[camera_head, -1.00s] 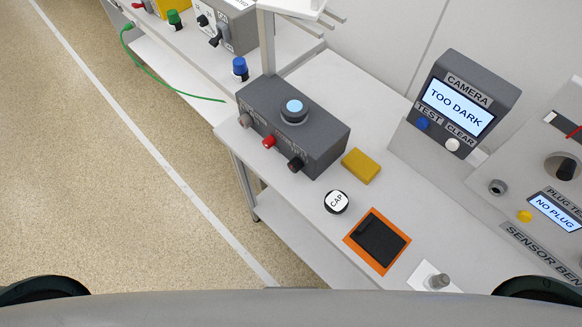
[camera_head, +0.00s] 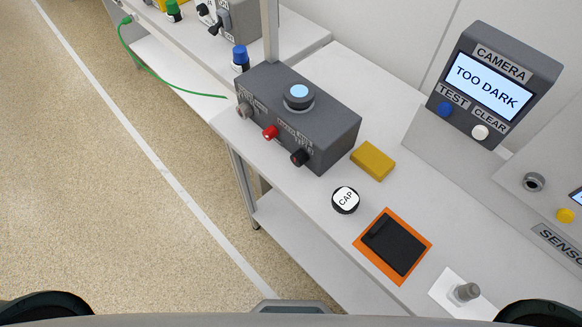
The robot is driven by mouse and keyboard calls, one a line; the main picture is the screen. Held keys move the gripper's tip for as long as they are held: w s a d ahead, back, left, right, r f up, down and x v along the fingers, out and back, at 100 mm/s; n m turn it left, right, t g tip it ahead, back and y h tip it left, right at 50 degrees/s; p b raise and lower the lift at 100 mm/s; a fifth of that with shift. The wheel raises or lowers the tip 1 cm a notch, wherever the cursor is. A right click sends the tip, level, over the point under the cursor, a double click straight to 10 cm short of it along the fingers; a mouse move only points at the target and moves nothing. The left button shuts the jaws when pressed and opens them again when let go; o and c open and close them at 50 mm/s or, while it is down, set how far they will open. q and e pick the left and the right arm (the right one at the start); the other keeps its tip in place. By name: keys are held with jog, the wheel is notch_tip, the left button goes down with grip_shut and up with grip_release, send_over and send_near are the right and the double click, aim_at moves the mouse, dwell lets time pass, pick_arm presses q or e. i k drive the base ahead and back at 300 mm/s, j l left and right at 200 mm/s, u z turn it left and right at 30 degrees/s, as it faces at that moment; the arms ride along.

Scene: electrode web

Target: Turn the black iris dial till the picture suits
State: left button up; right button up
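A dark grey box (camera_head: 325,118) stands on the white bench, with a round black lens-like part with a pale blue face (camera_head: 299,95) on top. Its front side carries a grey knob (camera_head: 244,110), a red knob (camera_head: 270,132) and a black knob (camera_head: 299,157). The black knob sits at the right end of the row; the small labels by the knobs are too small to read. The camera unit (camera_head: 495,85) at the upper right has a lit screen (camera_head: 488,87) reading "TOO DARK". Neither of my grippers is in view.
A round cap marked "CAP" (camera_head: 345,199), a yellow block (camera_head: 373,160), an orange-edged black pad (camera_head: 394,246) and a metal post (camera_head: 466,292) stand right of the box. Blue (camera_head: 445,109) and white (camera_head: 480,132) buttons sit under the screen. The floor in front is clear.

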aim_at(299, 158)
jog(key=z, duration=0.45)
jog(key=j+z, duration=0.45)
jog(key=k+j+z, duration=0.15)
jog(key=j+z, duration=0.25)
jog(key=j, duration=0.2)
jog(key=k+j, duration=0.1)
jog(key=j, duration=0.3)
jog(key=k+j+z, duration=0.1)
jog(key=j, duration=0.3)
jog(key=k+j, duration=0.15)
jog(key=j, duration=0.25)
jog(key=k+j+z, duration=0.1)
jog(key=j, duration=0.25)
jog(key=k+j, duration=0.2)
jog(key=j, duration=0.2)
jog(key=z, duration=0.05)
